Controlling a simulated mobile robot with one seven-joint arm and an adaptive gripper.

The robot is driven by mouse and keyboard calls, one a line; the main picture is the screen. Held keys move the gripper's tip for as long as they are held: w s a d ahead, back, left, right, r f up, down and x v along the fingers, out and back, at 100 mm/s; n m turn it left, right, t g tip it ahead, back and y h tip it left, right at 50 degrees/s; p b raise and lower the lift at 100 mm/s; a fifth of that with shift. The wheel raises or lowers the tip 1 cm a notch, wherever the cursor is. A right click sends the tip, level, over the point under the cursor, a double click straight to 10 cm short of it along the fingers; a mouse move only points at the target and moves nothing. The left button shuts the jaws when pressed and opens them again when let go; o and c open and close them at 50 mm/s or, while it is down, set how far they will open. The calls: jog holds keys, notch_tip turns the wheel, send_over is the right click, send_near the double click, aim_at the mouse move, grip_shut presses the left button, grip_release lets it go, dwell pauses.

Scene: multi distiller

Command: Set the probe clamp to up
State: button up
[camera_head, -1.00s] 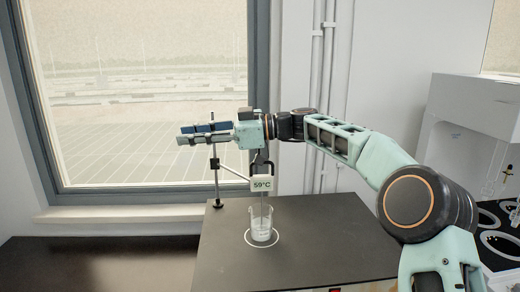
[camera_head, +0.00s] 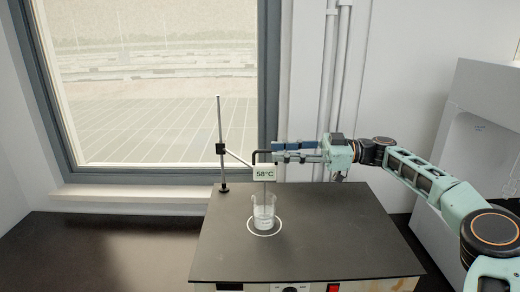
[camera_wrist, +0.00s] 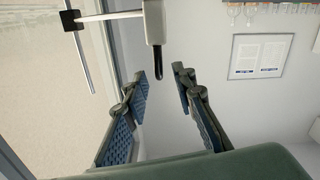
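The probe clamp is a white box reading 58°C (camera_head: 265,173) with a black bent handle (camera_head: 257,155). A slanted arm joins it to an upright metal stand (camera_head: 220,125). A thin probe runs down from the box into a glass beaker (camera_head: 263,215). My gripper (camera_head: 274,151) is right of the stand, level with the handle and just above the box. In the wrist view the blue-padded fingers are apart, with nothing between the pads. The black handle (camera_wrist: 158,68) points in toward the gap between the fingertips. I cannot tell whether they touch it.
The beaker stands in a white ring on a dark plate (camera_head: 330,235), with a knob and a red switch (camera_head: 333,288) on its front. A window is behind. A white cabinet (camera_head: 490,135) stands at the right. The plate's right side is clear.

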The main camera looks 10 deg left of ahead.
aim_at(259, 151)
jog(key=p+x, duration=0.1)
jog(key=x, duration=0.4)
jog(key=shift+s+a, duration=0.1)
jog(key=shift+a, duration=0.3)
jog(key=shift+c, duration=0.6)
grip_shut()
jog(key=shift+r, duration=0.1)
